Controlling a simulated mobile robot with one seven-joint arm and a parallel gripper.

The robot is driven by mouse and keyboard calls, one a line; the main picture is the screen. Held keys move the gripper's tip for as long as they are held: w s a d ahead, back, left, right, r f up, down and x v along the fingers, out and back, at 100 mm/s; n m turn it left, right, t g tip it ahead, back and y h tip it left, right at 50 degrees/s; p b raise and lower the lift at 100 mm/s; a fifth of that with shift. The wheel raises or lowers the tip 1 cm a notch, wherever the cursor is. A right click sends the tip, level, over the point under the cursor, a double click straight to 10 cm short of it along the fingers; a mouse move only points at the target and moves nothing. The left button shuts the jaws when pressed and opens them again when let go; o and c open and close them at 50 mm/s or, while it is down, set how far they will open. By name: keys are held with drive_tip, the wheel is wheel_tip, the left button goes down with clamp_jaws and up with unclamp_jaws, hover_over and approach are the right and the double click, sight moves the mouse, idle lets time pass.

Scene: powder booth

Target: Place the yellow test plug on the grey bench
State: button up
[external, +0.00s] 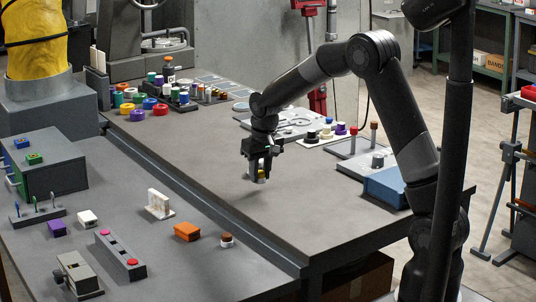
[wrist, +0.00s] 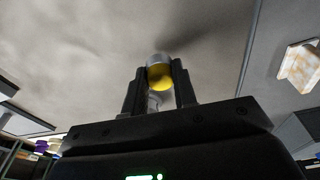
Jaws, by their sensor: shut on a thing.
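The yellow test plug (external: 261,174) is between the fingers of my gripper (external: 260,172) in the external view. The fingers hide part of the plug.
Coloured caps and plugs (external: 158,98) crowd the bench's far left. A board with small plugs (external: 328,132) and a blue box (external: 385,187) stand to the right. The bench around and in front of my gripper is clear. A lower bench (external: 150,250) holds several small parts.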

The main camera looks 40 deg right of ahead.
drive_tip(key=a+r+n, duration=0.1)
drive_tip(key=a+n, duration=0.3)
drive_tip(key=a, duration=0.8)
drive_tip(key=w+a+r+n+y, duration=0.1)
drive_tip(key=a+n, duration=0.4)
drive_tip(key=a, duration=0.6)
drive_tip(key=shift+a+r, duration=0.4)
drive_tip(key=shift+r, duration=0.35)
drive_tip(key=shift+a, duration=0.1)
hover_over(147, 239)
wheel_tip(147, 239, down, 8)
drive_tip(key=shift+s+r, duration=0.1)
drive_tip(key=shift+r, duration=0.15)
wheel_tip(147, 239, down, 2)
drive_tip(key=shift+f, duration=0.6)
drive_tip(key=shift+d, duration=0.2)
